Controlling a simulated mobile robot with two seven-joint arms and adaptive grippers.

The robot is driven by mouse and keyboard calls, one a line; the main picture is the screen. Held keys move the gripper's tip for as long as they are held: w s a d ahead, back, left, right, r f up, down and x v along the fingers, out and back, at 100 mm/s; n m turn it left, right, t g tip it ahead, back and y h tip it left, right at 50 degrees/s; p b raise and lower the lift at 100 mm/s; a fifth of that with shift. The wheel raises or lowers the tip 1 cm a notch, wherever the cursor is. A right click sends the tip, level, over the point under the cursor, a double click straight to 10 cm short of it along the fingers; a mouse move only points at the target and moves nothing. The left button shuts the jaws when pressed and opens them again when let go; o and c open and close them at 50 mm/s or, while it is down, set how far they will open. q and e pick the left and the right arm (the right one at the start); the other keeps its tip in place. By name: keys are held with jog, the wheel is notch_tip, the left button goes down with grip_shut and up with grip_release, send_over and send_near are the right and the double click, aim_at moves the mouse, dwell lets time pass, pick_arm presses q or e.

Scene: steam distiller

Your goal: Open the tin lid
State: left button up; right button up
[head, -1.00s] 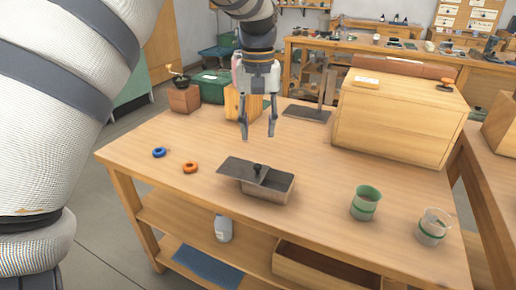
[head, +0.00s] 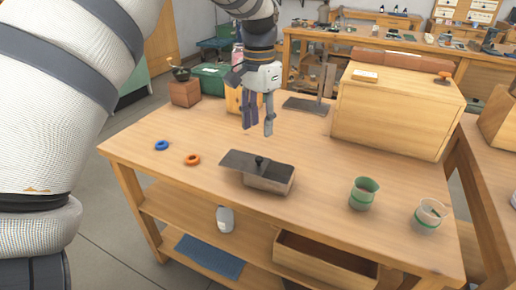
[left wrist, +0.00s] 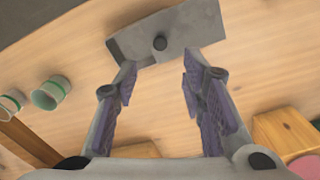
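The tin (head: 268,185) stands near the middle of the wooden table's front half. Its dark grey flat lid (head: 235,160) lies on top and overhangs the tin to the left. A black knob (head: 259,161) stands up from the lid. My left gripper (head: 257,130) hangs above and behind the tin, pointing down, open and empty, apart from the lid. In the left wrist view, the lid (left wrist: 195,25) and knob (left wrist: 160,43) show just beyond my open fingertips (left wrist: 160,72). My right gripper is not in view.
A green cup (head: 364,194) and a clear cup (head: 429,216) stand to the right. A large wooden box (head: 395,115) stands behind right. The tabletop (head: 310,220) around the tin is mostly clear.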

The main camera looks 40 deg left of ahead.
aim_at(259, 158)
pick_arm(q)
notch_tip(259, 158, down, 9)
jog(key=shift+f, duration=0.1)
grip_shut()
